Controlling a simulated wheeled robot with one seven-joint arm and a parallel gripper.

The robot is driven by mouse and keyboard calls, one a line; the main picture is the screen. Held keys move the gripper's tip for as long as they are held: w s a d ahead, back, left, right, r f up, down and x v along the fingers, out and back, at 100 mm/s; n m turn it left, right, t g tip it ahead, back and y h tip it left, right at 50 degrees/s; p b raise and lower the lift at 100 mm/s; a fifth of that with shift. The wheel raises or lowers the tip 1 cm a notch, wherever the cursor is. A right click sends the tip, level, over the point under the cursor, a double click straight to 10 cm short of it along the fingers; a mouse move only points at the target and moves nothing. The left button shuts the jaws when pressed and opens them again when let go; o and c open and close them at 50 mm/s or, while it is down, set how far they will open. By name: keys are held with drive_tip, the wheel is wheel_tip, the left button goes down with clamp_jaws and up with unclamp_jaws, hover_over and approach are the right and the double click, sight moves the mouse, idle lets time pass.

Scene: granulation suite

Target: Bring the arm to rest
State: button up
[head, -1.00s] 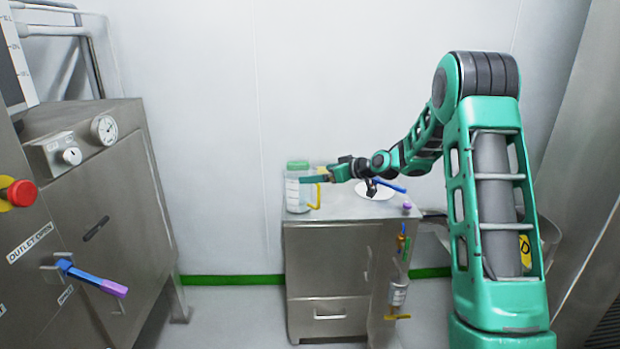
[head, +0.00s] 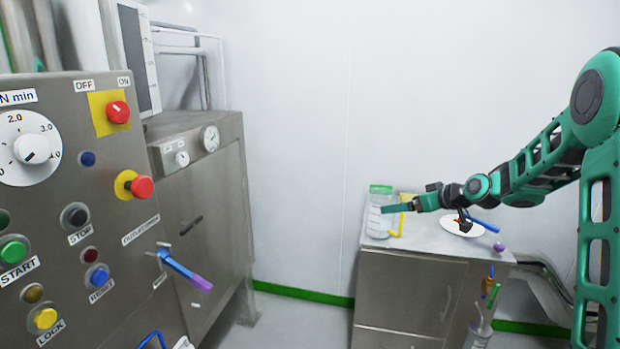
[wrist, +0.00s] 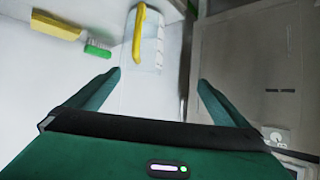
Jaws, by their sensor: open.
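My arm reaches in from the right in the head view, bent at its joints and stretched out over a steel cabinet (head: 400,262). My gripper (head: 388,209) is at the arm's far end, close to a clear jug (head: 378,223) with a green lid and a yellow handle. In the head view the fingers overlap the jug; whether they touch it I cannot tell. In the wrist view my gripper (wrist: 160,79) has its two fingers wide apart with nothing held between them. The jug (wrist: 150,55) shows beyond the fingertips, its yellow handle towards the top.
A white disc (head: 462,229), a blue-handled item (head: 484,226) and a purple knob (head: 499,247) are on the cabinet top below my forearm. A control panel (head: 75,150) and a steel machine with a blue-purple lever (head: 185,272) stand left. Floor between is clear.

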drive_tip(key=s+a+m+g+h, duration=0.2)
drive_tip(key=s+m+g+h, duration=0.1)
drive_tip(key=s, duration=1.5)
drive_tip(key=s+a+m+g+h, duration=0.1)
drive_tip(key=s+m+g+h, duration=0.15)
drive_tip(key=s, duration=1.55)
drive_tip(key=s+d+f+m+g, duration=0.1)
drive_tip(key=s+d+m+g, duration=0.1)
drive_tip(key=s+d, duration=0.3)
drive_tip(key=s+d+f+m+g, duration=0.1)
drive_tip(key=s+d+m+g, duration=0.2)
drive_tip(key=s, duration=0.9)
drive_tip(key=d+m, duration=0.1)
drive_tip(key=d, duration=0.2)
drive_tip(key=shift+s+d+f, duration=0.15)
drive_tip(key=shift+s+d, duration=0.1)
drive_tip(key=shift+d, duration=0.05)
drive_tip(key=shift+w+f, duration=0.25)
drive_tip(key=shift+w, duration=0.4)
